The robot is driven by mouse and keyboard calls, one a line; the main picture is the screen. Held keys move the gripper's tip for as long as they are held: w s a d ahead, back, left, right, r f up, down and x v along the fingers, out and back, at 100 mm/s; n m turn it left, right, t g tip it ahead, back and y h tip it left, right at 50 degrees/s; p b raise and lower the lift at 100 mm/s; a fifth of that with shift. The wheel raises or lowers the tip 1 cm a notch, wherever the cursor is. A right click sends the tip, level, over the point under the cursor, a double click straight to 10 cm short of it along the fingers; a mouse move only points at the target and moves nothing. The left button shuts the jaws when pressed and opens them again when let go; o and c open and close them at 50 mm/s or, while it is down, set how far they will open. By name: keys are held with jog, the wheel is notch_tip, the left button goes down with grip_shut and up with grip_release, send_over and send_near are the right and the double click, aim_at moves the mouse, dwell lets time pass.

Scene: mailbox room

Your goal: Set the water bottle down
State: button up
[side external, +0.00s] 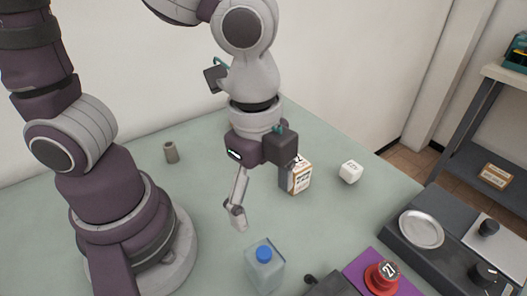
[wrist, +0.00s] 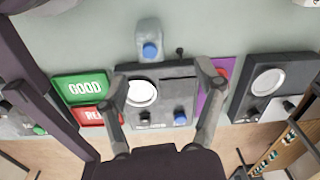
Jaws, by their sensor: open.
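The water bottle (side external: 265,276) is a translucent, pale blue bottle with a blue cap. It stands upright on the green table at the bottom centre of the side view. In the wrist view the bottle (wrist: 148,31) is at the top, beyond my fingertips. My gripper (side external: 262,206) is open and empty, above and behind the bottle in the side view, apart from it.
A carton (side external: 300,176) and a white cube (side external: 350,171) stand right of my gripper. A grey-brown cup (side external: 171,152) is at the back left. A panel with a red button (side external: 382,278) and a dark scale-like device (side external: 407,250) lie at right. GOOD (wrist: 86,88) and red signs lie nearby.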

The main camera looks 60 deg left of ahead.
jog(key=w+a+r+n+t, duration=0.1)
jog(key=a+r+n+t, duration=0.4)
jog(key=a+n, duration=0.7)
jog(key=r+n, duration=0.1)
jog(key=n, duration=0.2)
jog(key=shift+w+a+n, duration=0.2)
jog(key=shift+n, duration=0.2)
